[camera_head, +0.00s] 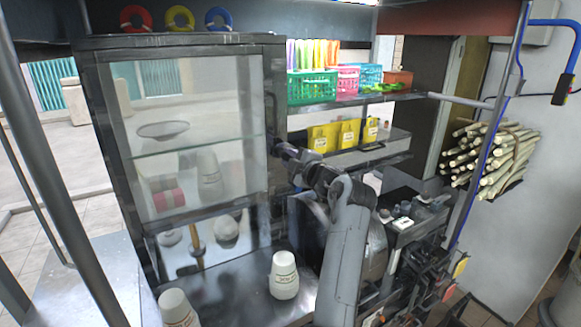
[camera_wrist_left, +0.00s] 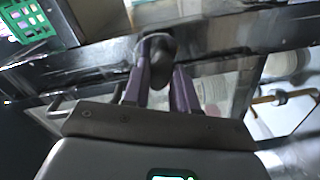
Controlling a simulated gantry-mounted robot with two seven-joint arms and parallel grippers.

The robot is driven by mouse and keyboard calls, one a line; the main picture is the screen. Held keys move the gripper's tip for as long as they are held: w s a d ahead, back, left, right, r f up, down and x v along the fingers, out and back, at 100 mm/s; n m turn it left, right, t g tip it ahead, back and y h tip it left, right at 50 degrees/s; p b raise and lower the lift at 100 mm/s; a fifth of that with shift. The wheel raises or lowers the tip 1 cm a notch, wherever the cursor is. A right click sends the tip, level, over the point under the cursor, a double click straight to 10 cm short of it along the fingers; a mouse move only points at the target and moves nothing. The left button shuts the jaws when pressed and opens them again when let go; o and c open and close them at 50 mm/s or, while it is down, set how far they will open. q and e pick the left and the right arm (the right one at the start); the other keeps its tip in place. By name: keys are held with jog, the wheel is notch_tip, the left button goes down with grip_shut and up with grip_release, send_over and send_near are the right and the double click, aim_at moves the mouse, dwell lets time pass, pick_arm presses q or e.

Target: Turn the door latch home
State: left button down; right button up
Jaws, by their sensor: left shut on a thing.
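The glass-fronted cabinet door (camera_head: 190,105) stands at the left in the head view, in a dark worn frame. The latch, a dark rounded knob (camera_wrist_left: 163,60), is on the dark frame in the left wrist view. My left gripper (camera_head: 277,148) is at the right edge of the door, at about mid-height. In the left wrist view its two purple fingers (camera_wrist_left: 160,75) are on either side of the knob, shut on it. In the head view the gripper and wrist largely hide the latch. My right gripper is not in view.
White cups (camera_head: 284,275) stand on the counter below the cabinet. A shelf with a green basket (camera_head: 311,87) and yellow packets (camera_head: 348,133) is right of the door. Sugarcane stalks (camera_head: 495,155) are at the far right.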

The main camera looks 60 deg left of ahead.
pick_arm(q)
jog(key=n+b, duration=0.2)
jog(key=n, duration=0.1)
jog(key=shift+f, duration=0.1)
jog(key=shift+n+b, duration=0.55)
jog(key=shift+n, duration=0.35)
jog(key=c, duration=0.9)
grip_release()
jog(key=d, duration=1)
jog(key=shift+s+d+r, duration=0.3)
jog(key=shift+d+r, duration=0.05)
jog(key=shift+d, duration=0.05)
